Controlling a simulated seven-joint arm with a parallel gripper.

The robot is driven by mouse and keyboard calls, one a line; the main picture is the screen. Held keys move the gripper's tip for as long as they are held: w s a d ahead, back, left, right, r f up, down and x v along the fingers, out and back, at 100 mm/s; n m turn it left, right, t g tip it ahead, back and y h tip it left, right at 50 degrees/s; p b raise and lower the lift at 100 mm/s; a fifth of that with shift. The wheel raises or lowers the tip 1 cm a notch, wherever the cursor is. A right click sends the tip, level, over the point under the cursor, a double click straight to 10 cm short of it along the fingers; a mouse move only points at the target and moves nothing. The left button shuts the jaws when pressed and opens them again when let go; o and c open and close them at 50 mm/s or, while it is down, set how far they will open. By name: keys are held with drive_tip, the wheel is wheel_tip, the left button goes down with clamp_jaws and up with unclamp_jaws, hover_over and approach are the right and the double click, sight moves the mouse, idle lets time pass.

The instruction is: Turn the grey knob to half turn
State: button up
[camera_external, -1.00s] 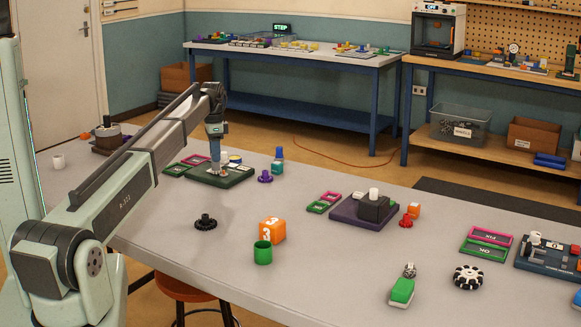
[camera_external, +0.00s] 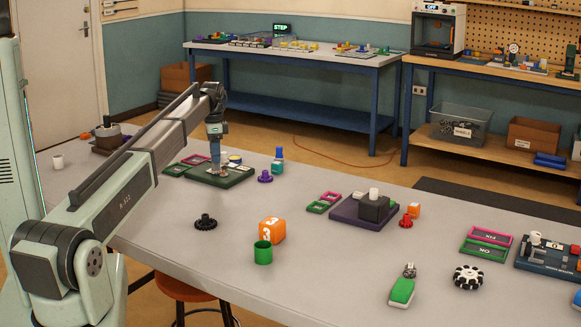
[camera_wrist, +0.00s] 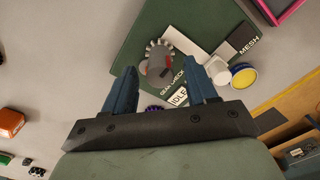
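The grey knob (camera_wrist: 158,68) sits on a dark green board (camera_wrist: 128,42) beside a toothed grey gear edge, with a small red mark near it in the wrist view. The lettering by it is partly hidden. In the outside view the board (camera_external: 238,178) lies at the table's far left, and my gripper hides the knob. My gripper (camera_wrist: 163,69) points down over the board, its two blue fingers apart on either side of the knob. I see no clear contact. It also shows low over the board in the outside view (camera_external: 216,172).
A white cylinder (camera_wrist: 217,70) and a yellow-topped round piece (camera_wrist: 243,76) stand close to the right finger. IDLE (camera_wrist: 179,97) and MESH (camera_wrist: 240,42) labels are on the board. A purple piece (camera_external: 265,176) stands right of the board.

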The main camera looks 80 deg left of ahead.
drive_tip(key=shift+r, duration=0.15)
wheel_tip(320, 180, up, 14)
drive_tip(key=shift+f, duration=0.2)
idle(0.5)
idle(0.4)
